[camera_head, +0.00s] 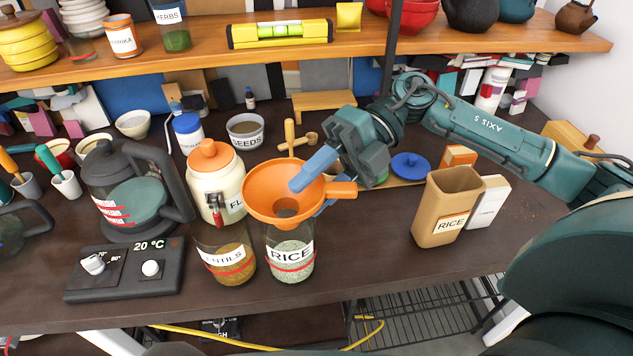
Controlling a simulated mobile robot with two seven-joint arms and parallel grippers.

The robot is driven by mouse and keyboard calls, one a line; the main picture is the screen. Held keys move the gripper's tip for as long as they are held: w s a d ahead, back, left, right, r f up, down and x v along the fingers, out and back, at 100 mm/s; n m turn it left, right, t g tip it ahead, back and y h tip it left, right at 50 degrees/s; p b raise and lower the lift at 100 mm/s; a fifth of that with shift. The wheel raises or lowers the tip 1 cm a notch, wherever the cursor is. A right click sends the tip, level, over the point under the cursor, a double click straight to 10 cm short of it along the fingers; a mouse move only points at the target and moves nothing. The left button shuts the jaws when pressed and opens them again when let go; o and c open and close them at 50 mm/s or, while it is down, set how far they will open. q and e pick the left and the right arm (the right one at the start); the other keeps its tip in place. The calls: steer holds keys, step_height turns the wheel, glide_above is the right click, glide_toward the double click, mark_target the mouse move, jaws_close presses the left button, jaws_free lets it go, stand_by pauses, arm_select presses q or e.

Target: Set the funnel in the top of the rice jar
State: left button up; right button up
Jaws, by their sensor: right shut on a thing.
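The orange funnel (262,190) is upright over the glass rice jar (290,252), which has a RICE label, a red band and pale grains in its lower part. The funnel's bowl hides the jar's mouth, so I cannot tell whether the spout is inside it or just above. My right gripper (308,192) comes in from the upper right and is shut on the funnel's right side, with one blue finger across the bowl. The funnel's handle (343,189) sticks out to the right. My left gripper is not in view.
A lentils jar (228,262) stands close to the left of the rice jar, with a flour jar (208,180) behind. A kettle (128,190) stands farther left. A tan rice box (445,208) stands right. Counter is clear between rice jar and box. A wooden shelf (420,44) runs above.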

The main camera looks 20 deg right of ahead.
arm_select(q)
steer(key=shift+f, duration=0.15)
arm_select(e)
steer(key=shift+f, duration=0.3)
arm_select(q)
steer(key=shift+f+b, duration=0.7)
steer(key=shift+b, duration=0.15)
arm_select(e)
steer(key=shift+f, duration=1)
